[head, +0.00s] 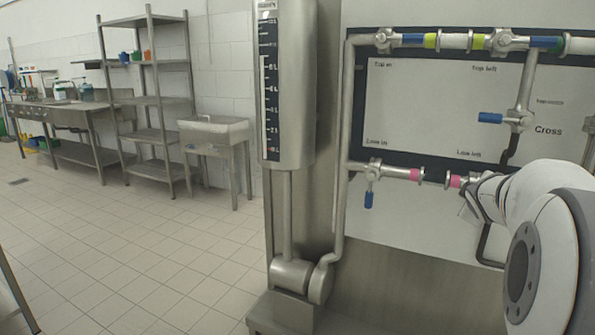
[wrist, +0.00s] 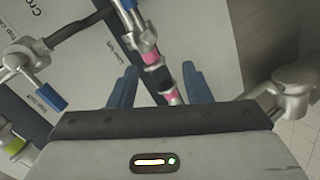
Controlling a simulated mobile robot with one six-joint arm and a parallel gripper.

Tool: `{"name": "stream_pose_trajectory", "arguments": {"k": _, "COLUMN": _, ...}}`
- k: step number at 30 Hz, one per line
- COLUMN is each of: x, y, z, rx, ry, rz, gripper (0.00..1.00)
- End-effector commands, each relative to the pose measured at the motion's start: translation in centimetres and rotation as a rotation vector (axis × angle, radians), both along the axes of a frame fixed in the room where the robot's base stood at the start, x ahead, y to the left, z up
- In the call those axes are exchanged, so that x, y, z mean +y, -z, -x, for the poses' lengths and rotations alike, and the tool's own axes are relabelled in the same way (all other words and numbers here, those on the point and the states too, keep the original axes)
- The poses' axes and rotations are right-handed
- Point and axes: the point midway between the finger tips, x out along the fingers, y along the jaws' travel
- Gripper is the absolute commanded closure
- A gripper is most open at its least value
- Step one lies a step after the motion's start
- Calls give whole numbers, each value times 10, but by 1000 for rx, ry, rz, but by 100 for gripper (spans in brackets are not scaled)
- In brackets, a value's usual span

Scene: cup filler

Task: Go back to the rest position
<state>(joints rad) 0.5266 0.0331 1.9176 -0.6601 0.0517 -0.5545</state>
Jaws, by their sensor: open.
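My gripper (wrist: 158,75) is open in the wrist view, its two blue fingers apart. A pipe with pink bands (wrist: 150,58) runs through the gap between them; I cannot tell whether they touch it. In the head view my white arm reaches in from the right to the lower pipe (head: 395,172), and its end hides part of that pipe beside a pink band (head: 456,181). The fingers cannot be made out clearly there. The low-left valve's handle is not clear behind my arm.
The pipe panel (head: 430,110) has valves with blue handles, one pointing down at lower left (head: 368,199) and one pointing left at the cross pipe (head: 490,118). A tall level gauge (head: 283,85) stands left of it. A sink (head: 213,128) and shelves (head: 160,102) stand behind open tiled floor (head: 150,245).

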Motion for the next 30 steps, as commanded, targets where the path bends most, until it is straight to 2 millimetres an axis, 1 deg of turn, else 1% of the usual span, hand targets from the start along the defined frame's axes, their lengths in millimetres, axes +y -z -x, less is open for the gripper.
{"name": "stream_pose_trajectory", "arguments": {"k": 1, "x": 31, "y": -24, "z": 11, "rx": 13, "ry": 22, "rz": -85, "gripper": 56}}
{"name": "stream_pose_trajectory", "arguments": {"k": 2, "x": 46, "y": -26, "z": 19, "rx": 25, "ry": 43, "rz": -141, "gripper": 56}}
{"name": "stream_pose_trajectory", "arguments": {"k": 3, "x": 67, "y": -27, "z": 31, "rx": 42, "ry": 71, "rz": -215, "gripper": 56}}
{"name": "stream_pose_trajectory", "arguments": {"k": 5, "x": 99, "y": -28, "z": 51, "rx": 76, "ry": 113, "rz": -323, "gripper": 56}}
{"name": "stream_pose_trajectory", "arguments": {"k": 6, "x": 120, "y": -29, "z": 65, "rx": 102, "ry": 142, "rz": -393, "gripper": 56}}
{"name": "stream_pose_trajectory", "arguments": {"k": 8, "x": 151, "y": -29, "z": 89, "rx": 146, "ry": 185, "rz": -494, "gripper": 56}}
{"name": "stream_pose_trajectory", "arguments": {"k": 9, "x": 171, "y": -30, "z": 107, "rx": 180, "ry": 215, "rz": -558, "gripper": 56}}
{"name": "stream_pose_trajectory", "arguments": {"k": 11, "x": 200, "y": -30, "z": 135, "rx": 236, "ry": 262, "rz": -650, "gripper": 56}}
{"name": "stream_pose_trajectory", "arguments": {"k": 12, "x": 219, "y": -30, "z": 154, "rx": 274, "ry": 292, "rz": -706, "gripper": 56}}
{"name": "stream_pose_trajectory", "arguments": {"k": 14, "x": 243, "y": -29, "z": 182, "rx": 335, "ry": 337, "rz": -780, "gripper": 56}}
{"name": "stream_pose_trajectory", "arguments": {"k": 15, "x": 257, "y": -28, "z": 199, "rx": 372, "ry": 364, "rz": -821, "gripper": 56}}
{"name": "stream_pose_trajectory", "arguments": {"k": 18, "x": 283, "y": -27, "z": 235, "rx": 453, "ry": 421, "rz": -896, "gripper": 56}}
{"name": "stream_pose_trajectory", "arguments": {"k": 21, "x": 298, "y": -24, "z": 258, "rx": 507, "ry": 458, "rz": -938, "gripper": 56}}
{"name": "stream_pose_trajectory", "arguments": {"k": 24, "x": 304, "y": -21, "z": 268, "rx": 533, "ry": 477, "rz": -955, "gripper": 56}}
{"name": "stream_pose_trajectory", "arguments": {"k": 30, "x": 305, "y": -19, "z": 269, "rx": 535, "ry": 481, "rz": -958, "gripper": 56}}
